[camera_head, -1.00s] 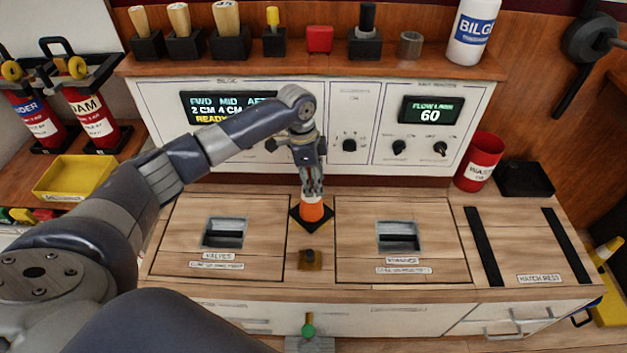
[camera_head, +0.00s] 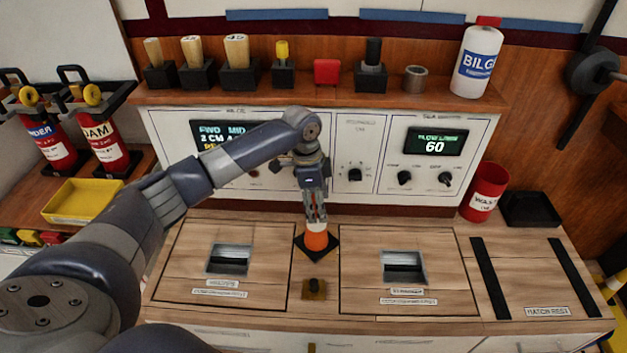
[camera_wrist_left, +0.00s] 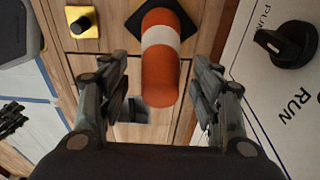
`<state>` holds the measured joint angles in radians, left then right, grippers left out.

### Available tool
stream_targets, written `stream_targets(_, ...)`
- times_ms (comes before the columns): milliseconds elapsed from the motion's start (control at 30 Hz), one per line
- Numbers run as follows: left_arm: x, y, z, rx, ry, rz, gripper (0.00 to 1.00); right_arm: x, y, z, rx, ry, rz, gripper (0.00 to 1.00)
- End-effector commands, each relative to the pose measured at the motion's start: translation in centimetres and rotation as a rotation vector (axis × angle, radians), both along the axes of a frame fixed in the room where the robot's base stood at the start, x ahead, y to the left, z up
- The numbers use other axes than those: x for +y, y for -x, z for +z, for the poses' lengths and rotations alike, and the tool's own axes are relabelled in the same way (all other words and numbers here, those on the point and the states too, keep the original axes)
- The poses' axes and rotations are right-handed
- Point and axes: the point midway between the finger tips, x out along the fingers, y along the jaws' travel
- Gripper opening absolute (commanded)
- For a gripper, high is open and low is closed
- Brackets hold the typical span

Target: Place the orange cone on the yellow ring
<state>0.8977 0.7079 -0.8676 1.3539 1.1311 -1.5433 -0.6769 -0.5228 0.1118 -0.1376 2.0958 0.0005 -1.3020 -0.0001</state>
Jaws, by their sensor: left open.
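The orange cone (camera_head: 316,238), with a white band, stands upright on a black diamond-shaped base (camera_head: 304,252) between two wooden hatches. It also shows in the left wrist view (camera_wrist_left: 160,60), between the fingers. My left gripper (camera_head: 316,217) is right above the cone, pointing down. In the left wrist view its two fingers (camera_wrist_left: 162,80) are apart, one on each side of the cone's top, with gaps visible. I cannot make out a yellow ring on the counter. My right gripper is not in view.
A yellow plate with a dark knob (camera_head: 314,289) sits in front of the cone. The control panel (camera_head: 372,185) rises behind it. A red waste bin (camera_head: 485,192) and a black tray (camera_head: 530,209) stand at the right. A yellow tray (camera_head: 80,201) is at the left.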

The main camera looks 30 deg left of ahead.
Motion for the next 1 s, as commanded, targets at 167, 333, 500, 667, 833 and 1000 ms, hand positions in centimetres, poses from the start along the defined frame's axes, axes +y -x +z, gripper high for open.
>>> stream_targets(167,0.5,0.1,3.9,-0.004,0.001,0.000,0.58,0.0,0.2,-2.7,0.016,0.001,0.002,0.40)
stream_targets(333,0.9,0.4,6.8,-0.003,0.001,0.000,0.58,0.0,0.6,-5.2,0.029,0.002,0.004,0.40)
stream_targets(500,1.2,0.5,8.8,-0.003,0.001,0.001,0.58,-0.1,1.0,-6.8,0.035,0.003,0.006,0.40)
stream_targets(667,1.3,0.6,9.4,0.001,0.001,0.001,0.58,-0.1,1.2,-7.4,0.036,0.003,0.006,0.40)
stream_targets(833,1.3,0.6,9.4,0.001,0.001,0.001,0.58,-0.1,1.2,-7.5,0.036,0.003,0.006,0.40)
stream_targets(1000,1.3,0.6,9.4,0.000,0.001,0.001,0.58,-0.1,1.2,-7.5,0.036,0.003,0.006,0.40)
